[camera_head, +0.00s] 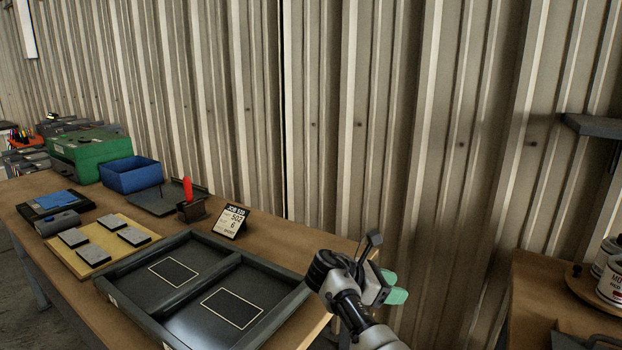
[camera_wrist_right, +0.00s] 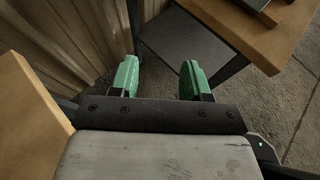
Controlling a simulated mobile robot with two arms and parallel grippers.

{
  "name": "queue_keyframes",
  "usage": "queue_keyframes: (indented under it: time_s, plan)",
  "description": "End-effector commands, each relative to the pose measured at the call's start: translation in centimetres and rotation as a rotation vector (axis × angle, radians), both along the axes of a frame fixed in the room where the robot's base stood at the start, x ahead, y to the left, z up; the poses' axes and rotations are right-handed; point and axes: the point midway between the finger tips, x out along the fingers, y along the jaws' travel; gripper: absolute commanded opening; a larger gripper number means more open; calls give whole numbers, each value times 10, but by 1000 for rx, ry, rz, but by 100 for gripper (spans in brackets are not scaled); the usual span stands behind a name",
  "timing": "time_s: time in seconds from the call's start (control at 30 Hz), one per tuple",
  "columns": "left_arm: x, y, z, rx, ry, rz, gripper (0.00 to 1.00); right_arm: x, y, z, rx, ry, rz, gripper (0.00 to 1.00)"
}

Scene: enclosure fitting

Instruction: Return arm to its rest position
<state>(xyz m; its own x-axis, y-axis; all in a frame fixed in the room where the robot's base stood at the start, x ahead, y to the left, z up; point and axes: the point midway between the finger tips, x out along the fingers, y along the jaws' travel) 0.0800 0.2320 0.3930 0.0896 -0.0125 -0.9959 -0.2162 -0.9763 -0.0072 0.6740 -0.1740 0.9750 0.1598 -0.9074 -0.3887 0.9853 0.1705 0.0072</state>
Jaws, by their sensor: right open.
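My right gripper (camera_head: 392,287) is raised past the right end of the workbench, beside the dark two-compartment tray. In the right wrist view its two green fingers (camera_wrist_right: 159,80) stand apart with nothing between them, and the floor shows below. My right arm comes in from the bottom of the head view. My left gripper is in neither view.
The workbench (camera_head: 318,333) holds the tray (camera_head: 125,308), a yellow board (camera_head: 70,256) with grey blocks, a job card (camera_head: 231,221), a blue bin (camera_head: 132,178) and a green box (camera_head: 95,150). A second table (camera_head: 540,290) with cans stands right. A corrugated wall (camera_head: 330,110) rises behind.

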Motion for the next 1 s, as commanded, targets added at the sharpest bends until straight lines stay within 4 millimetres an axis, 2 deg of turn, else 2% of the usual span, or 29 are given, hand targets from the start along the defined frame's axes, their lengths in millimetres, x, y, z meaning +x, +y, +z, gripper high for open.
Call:
queue_keyframes:
  time_s: [0.03, 0.17, 0.37, 0.47, 0.57, 0.63, 0.77, 0.8, 0.87, 0.9, 0.97, 1.0]
  plan:
    - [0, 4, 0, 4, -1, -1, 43, -2, -3, -13, 11, 6, 2, 47]
    - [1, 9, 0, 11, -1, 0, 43, -4, -5, -38, 45, -1, 14, 47]
    - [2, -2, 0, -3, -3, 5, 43, -11, -9, -88, 118, -17, 31, 47]
    - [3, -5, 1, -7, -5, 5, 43, -18, -12, -121, 170, -28, 36, 47]
    - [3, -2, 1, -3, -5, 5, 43, -29, -15, -162, 235, -43, 34, 47]
    - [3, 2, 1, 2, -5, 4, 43, -42, -17, -196, 295, -56, 28, 47]
    - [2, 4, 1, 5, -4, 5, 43, -81, -21, -277, 444, -95, -15, 47]
    - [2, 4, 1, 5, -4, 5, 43, -97, -21, -304, 498, -111, -38, 47]
    - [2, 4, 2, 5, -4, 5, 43, -124, -23, -343, 579, -138, -84, 47]
    - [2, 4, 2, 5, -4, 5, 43, -143, -23, -366, 632, -157, -117, 47]
    - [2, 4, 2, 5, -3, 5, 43, -174, -24, -401, 707, -188, -178, 47]
    - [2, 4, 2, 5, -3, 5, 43, -196, -24, -423, 756, -209, -224, 47]
